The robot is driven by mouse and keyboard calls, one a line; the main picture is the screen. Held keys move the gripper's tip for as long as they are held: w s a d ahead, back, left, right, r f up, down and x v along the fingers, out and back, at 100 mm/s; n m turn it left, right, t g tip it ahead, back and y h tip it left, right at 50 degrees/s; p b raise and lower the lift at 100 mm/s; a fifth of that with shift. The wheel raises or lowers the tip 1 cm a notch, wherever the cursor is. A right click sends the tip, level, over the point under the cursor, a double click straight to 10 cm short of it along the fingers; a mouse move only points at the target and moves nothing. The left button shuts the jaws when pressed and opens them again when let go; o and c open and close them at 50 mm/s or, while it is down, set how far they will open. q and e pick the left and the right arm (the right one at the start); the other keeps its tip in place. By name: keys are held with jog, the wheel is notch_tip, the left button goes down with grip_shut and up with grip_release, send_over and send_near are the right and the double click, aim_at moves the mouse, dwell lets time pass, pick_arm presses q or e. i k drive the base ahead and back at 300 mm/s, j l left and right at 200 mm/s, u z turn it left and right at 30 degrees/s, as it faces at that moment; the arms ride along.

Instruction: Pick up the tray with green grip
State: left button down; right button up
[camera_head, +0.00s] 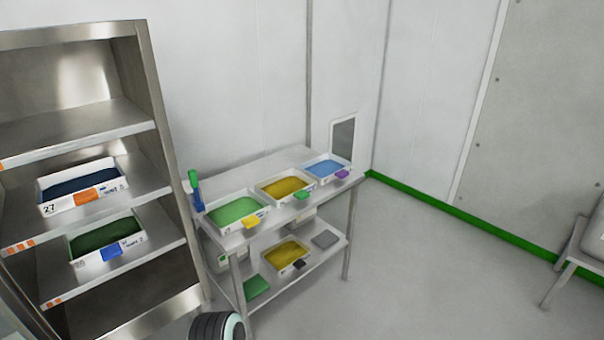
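The tray with green grip (268,197) is a white tray holding yellow-brown material. It sits in the middle of the top of a metal table, and its green grip (302,195) faces the front edge. To its left is a white tray with green material and a yellow grip (251,222). To its right is a white tray with blue material and a purple grip (342,174). Neither gripper is in view. A dark ribbed round part at the bottom edge looks like a piece of my own arm.
The metal table (300,156) has a lower shelf with a yellow-filled tray (287,253) with a black grip. A steel rack (158,120) at left holds trays with orange and blue grips. Green and blue tools (196,190) stand at the table's left end.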

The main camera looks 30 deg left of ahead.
aim_at(282, 189)
jog(key=i, duration=1.65)
jog(key=i+u, duration=0.3)
jog(key=i, duration=0.4)
jog(key=i+l+u, duration=0.25)
jog(key=i, duration=0.4)
